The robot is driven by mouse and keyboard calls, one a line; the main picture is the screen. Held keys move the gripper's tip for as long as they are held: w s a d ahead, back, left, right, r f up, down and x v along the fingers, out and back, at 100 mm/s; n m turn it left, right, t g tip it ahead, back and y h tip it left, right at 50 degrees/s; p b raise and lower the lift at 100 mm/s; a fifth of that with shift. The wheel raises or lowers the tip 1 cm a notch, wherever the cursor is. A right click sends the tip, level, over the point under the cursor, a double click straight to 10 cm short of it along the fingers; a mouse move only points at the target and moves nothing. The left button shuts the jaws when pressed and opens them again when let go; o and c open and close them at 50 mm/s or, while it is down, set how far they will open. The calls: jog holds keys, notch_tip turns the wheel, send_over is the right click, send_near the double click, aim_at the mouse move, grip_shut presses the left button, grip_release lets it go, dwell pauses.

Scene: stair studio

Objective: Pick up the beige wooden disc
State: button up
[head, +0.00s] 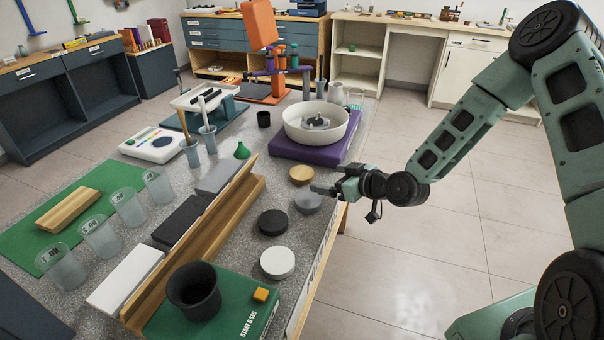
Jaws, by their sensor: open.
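The beige wooden disc (302,174) lies on the grey speckled table near its right edge, in front of the purple block. A grey disc (308,203), a black disc (272,222) and a white disc (277,262) lie nearer to me in a rough row. My gripper (326,190) reaches in from the right at the table's edge. Its fingers point left, close to the beige and grey discs, and it seems to be above the table. It is open and holds nothing that I can see. Its exact height above the discs is hard to tell.
A white round basin (317,124) stands on a purple block (290,150) behind the beige disc. A wooden rail (205,240) runs left of the discs. A green box (230,318) with a black cup (194,290) stands in front.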

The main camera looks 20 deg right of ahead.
aim_at(307, 175)
jog(key=p+x, duration=0.1)
jog(key=x, duration=0.8)
jog(key=c, duration=1.1)
